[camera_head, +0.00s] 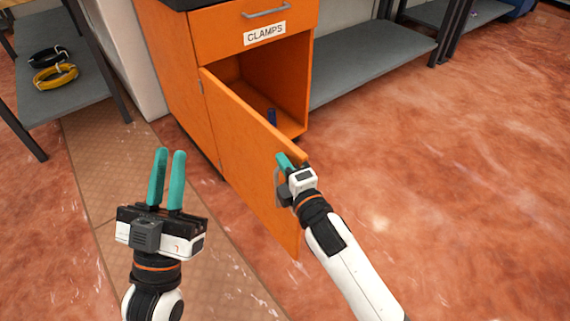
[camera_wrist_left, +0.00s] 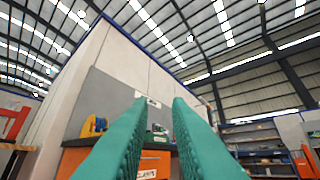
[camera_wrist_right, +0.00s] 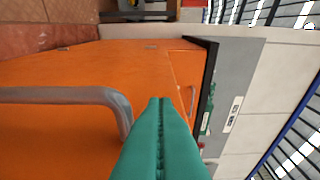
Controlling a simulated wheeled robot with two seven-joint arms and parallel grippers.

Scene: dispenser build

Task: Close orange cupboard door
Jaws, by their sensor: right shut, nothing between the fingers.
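The orange cupboard (camera_head: 177,50) has a "CLAMPS" label on its drawer. Its orange door (camera_head: 243,135) stands wide open, swung out from the hinge side at the left. My right gripper (camera_head: 282,160) is shut and empty at the free edge of the door, near its top corner. The grey door handle (camera_wrist_right: 100,95) shows in the right wrist view beside the shut teal fingers (camera_wrist_right: 161,105); I cannot tell whether they touch the door. My left gripper (camera_head: 168,152) is open and empty, fingers upward, left of the door and apart from it.
A small blue item (camera_head: 272,116) stands inside the cupboard. A grey shelf (camera_head: 360,65) is to its right. A grey bench (camera_head: 62,98) with coiled black and yellow cables stands at the left. The red floor (camera_head: 470,180) at the right is clear.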

